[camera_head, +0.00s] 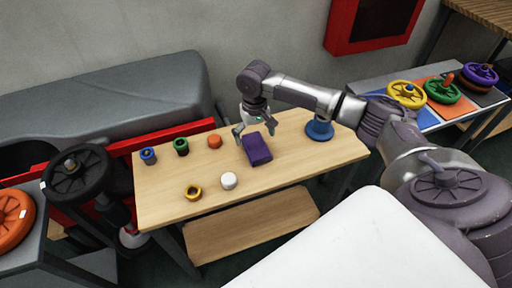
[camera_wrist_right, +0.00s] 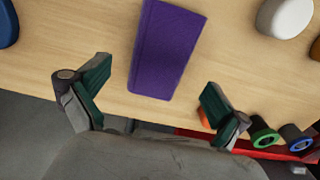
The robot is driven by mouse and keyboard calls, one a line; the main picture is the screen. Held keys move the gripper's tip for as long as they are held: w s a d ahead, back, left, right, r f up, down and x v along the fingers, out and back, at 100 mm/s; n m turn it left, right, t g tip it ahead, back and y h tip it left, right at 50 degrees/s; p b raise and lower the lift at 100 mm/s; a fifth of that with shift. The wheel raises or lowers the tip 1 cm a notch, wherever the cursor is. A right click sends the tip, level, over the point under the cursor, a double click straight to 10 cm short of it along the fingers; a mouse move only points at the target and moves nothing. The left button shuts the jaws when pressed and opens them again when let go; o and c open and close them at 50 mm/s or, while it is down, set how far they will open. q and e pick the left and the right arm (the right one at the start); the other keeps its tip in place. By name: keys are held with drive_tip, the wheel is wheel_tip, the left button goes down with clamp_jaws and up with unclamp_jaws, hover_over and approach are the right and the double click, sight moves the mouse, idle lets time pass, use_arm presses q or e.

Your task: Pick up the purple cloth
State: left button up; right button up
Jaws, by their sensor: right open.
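The purple cloth (camera_head: 257,150) lies folded into a block on the wooden table (camera_head: 295,160), near its middle. In the right wrist view the cloth (camera_wrist_right: 168,48) lies just ahead of the fingertips, centred between them. My right gripper (camera_head: 252,130) is open above the back edge of the cloth. Its two green-padded fingers also show in the right wrist view (camera_wrist_right: 155,88), spread wide with nothing between the tips. How far the fingers are above the tabletop is hard to tell. My left gripper is not visible in the head view.
On the table stand a blue ring part (camera_head: 148,156), a green one (camera_head: 181,147), an orange cap (camera_head: 215,141), a yellow ring (camera_head: 193,193), a white cap (camera_head: 229,181) and a blue round piece (camera_head: 320,130). A side table at right holds coloured handwheels (camera_head: 407,94).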

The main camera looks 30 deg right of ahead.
drive_tip(key=shift+s+f, duration=0.1)
drive_tip(key=shift+f, duration=1.35)
drive_tip(key=c, duration=1.1)
drive_tip(key=shift+r, duration=0.1)
wheel_tip(320, 180, up, 4)
drive_tip(key=shift+f, duration=0.15)
drive_tip(key=s+d+r, duration=0.4)
drive_tip(key=s+r, duration=0.3)
drive_tip(key=s, duration=0.4)
drive_tip(key=shift+r, duration=0.1)
